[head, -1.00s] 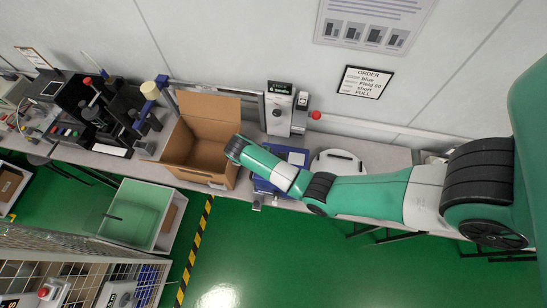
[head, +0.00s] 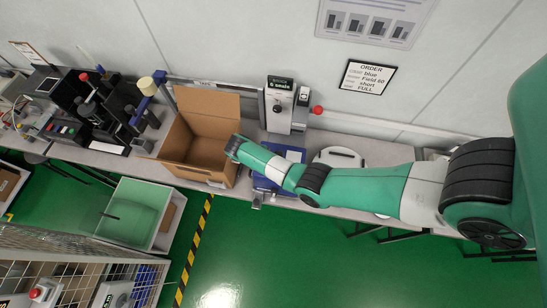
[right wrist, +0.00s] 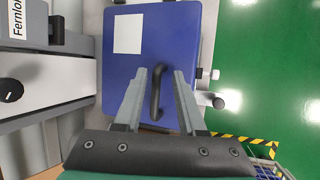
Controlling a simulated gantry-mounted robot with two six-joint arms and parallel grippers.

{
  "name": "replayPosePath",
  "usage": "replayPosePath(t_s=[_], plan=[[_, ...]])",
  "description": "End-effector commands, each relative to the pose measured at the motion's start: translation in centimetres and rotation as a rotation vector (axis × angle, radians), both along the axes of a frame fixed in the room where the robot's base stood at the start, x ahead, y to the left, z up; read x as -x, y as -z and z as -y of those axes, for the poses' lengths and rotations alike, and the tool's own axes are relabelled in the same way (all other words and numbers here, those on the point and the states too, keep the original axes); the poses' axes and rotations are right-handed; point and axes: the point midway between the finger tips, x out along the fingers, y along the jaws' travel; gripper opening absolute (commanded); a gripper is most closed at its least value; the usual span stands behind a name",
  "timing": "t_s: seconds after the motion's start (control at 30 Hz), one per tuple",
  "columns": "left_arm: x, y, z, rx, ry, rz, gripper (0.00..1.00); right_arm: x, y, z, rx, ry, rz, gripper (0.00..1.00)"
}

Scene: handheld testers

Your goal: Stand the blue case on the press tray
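The blue case (head: 266,184) lies flat on the bench, right of an open cardboard box, partly hidden under my right arm in the head view. In the right wrist view the case (right wrist: 190,40) shows its blue face, a white label and a dark handle (right wrist: 155,95). My right gripper (right wrist: 168,72) is over the case, with its two fingers apart and the handle between them. The head view hides these fingers behind my wrist. My left gripper is in neither view. I cannot clearly make out the press tray.
The open cardboard box (head: 200,138) stands just left of the case. A grey machine (head: 280,106) with a red knob stands behind it. A white round item (head: 340,158) lies to the right. Black equipment (head: 100,110) crowds the left bench. The order sign (head: 368,77) hangs on the wall.

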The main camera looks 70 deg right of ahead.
Motion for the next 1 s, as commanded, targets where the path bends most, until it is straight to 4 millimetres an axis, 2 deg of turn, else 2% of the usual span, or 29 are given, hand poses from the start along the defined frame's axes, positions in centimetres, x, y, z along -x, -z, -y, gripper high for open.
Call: replayPosePath(t_s=[0.37,0.47,0.7,0.8,0.9,1.0], plan=[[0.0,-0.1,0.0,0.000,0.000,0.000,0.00,-0.2,-0.6,-0.1,0.002,0.000,0.000,0.44],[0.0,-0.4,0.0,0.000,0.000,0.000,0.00,-0.8,-1.9,-0.5,0.003,0.000,0.003,0.44],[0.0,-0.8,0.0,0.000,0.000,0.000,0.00,-2.8,-7.0,-2.2,0.003,-0.003,0.004,0.44],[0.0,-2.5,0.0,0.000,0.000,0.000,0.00,-3.5,-9.4,-2.8,0.003,-0.001,0.000,0.44],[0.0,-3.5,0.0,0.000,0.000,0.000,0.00,-4.0,-10.6,-3.3,0.002,0.000,-0.001,0.44],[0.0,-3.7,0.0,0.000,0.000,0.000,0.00,-4.2,-10.9,-3.5,0.002,0.000,-0.002,0.44]])
